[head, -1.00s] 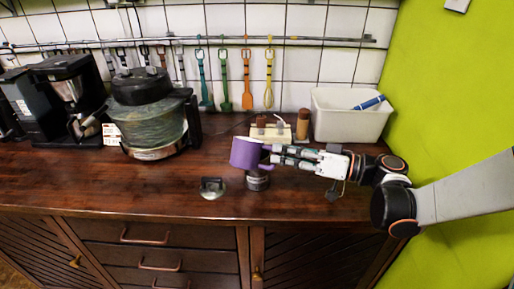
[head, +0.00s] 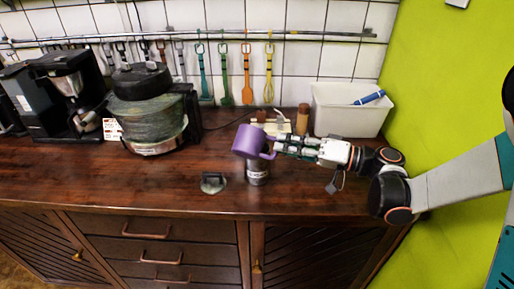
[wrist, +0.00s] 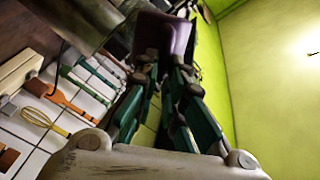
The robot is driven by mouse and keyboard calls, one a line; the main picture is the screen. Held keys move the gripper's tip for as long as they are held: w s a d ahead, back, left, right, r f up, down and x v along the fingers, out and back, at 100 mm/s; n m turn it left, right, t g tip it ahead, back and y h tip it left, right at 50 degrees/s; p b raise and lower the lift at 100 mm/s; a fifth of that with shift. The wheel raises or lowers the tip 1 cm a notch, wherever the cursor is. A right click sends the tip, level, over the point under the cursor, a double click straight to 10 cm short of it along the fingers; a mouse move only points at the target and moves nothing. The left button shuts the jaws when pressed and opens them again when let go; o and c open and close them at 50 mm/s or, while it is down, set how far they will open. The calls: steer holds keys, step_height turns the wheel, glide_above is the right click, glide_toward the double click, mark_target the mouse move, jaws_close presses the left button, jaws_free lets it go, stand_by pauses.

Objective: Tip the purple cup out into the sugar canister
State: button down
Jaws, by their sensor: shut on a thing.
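The purple cup (head: 249,141) is in the air above the counter, tilted, in the head view. It also shows at the top of the wrist view (wrist: 176,33). My gripper (head: 277,149) comes from the right and is shut on the cup at its handle side. A small dark canister (head: 257,174) with a pale label stands upright on the counter just below the cup. The cup hides the canister's top, and I cannot see whether anything is inside either one.
A dark lid-like piece (head: 213,183) lies left of the canister. A large pot-like appliance (head: 150,112) and a coffee machine (head: 68,95) stand further left. A white bin (head: 346,118) and a wooden mill (head: 302,120) stand behind my gripper. The front counter is mostly clear.

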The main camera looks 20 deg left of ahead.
steer(key=shift+w+r+m+p, duration=0.2)
steer(key=shift+m+p, duration=0.1)
steer(key=shift+m, duration=0.5)
steer(key=shift+w+f+m, duration=0.2)
steer(key=shift+f+m, duration=0.35)
steer(key=shift+m, duration=0.25)
stand_by(0.5)
steer(key=shift+w+d+r+m+y+b, duration=0.15)
steer(key=shift+w+m+b, duration=0.15)
steer(key=shift+m, duration=0.6)
steer(key=shift+w+a+r+m+y+b, duration=0.1)
steer(key=shift+w+m+b, duration=0.2)
steer(key=shift+m, duration=0.6)
steer(key=shift+w+d+r+m+y+b, duration=0.15)
steer(key=shift+w+m+b, duration=0.15)
steer(key=shift+m, duration=0.6)
stand_by(0.6)
steer(key=shift+w+m+t+b, duration=0.25)
steer(key=shift+w+m+b, duration=0.05)
steer(key=shift+m, duration=0.8)
steer(key=shift+w+m+t+b, duration=0.25)
steer(key=shift+w+m+b, duration=0.05)
steer(key=shift+m, duration=0.8)
stand_by(0.4)
